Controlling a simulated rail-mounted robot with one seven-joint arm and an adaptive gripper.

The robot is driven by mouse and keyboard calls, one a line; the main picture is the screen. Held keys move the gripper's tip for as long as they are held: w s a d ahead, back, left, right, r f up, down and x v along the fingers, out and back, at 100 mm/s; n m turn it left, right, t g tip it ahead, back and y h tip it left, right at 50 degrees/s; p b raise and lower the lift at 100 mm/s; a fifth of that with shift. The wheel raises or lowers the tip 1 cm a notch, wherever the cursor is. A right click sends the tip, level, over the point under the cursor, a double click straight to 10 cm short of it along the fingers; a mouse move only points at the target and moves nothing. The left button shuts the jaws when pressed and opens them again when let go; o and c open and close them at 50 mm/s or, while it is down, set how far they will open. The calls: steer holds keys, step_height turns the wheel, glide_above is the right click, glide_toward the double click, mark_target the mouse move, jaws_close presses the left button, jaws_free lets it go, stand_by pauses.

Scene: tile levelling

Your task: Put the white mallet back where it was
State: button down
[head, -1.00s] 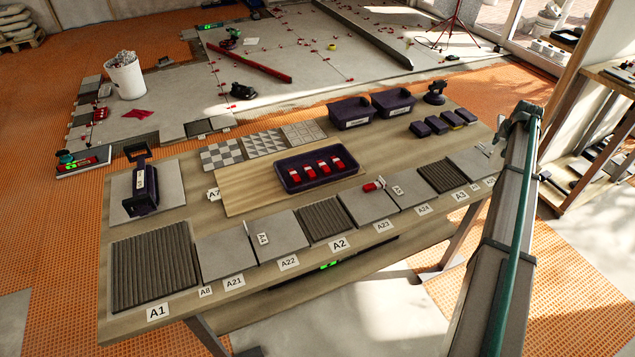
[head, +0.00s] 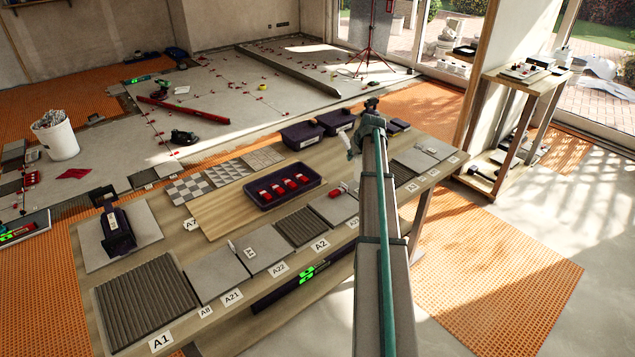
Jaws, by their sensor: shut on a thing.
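My arm reaches away from the camera over the right part of the workbench (head: 222,327). My gripper (head: 354,146) is at its far end, mostly hidden by the arm, so its fingers cannot be made out. A pale, whitish shape shows there, just left of the arm. It may be part of the white mallet in my grip, but it is too small and covered to be sure. No other white mallet can be made out in the head view.
The bench holds a dark tray (head: 263,205) with red pieces, dark bins (head: 300,136), a suction lifter (head: 371,104) and labelled tiles (head: 216,273). A wooden shelf (head: 527,91) with tools stands at the right. Open floor (head: 450,290) lies before it.

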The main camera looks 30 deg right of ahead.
steer(key=shift+w+a, duration=0.2)
steer(key=shift+w, duration=0.05)
steer(key=w+f, duration=0.1)
steer(key=w, duration=0.1)
steer(key=w+f+p, duration=0.1)
steer(key=w+f, duration=0.1)
steer(key=w, duration=0.1)
steer(key=w+f+p, duration=0.1)
steer(key=w, duration=0.2)
steer(key=shift+w+a+f, duration=0.15)
steer(key=shift+w+f, duration=0.05)
steer(key=shift+f, duration=0.05)
steer(key=shift+w+a+f, duration=0.1)
steer(key=shift+w+f, duration=0.15)
steer(key=shift+w, duration=0.25)
steer(key=shift+w+a+f, duration=0.1)
steer(key=shift+w+f, duration=0.15)
steer(key=shift+w, duration=0.2)
steer(key=w+f, duration=0.1)
steer(key=w+f+p, duration=0.1)
steer(key=w, duration=0.1)
steer(key=shift+a, duration=0.1)
steer(key=shift+f, duration=0.3)
steer(key=shift+f, duration=0.1)
steer(key=c, duration=1)
jaws_free()
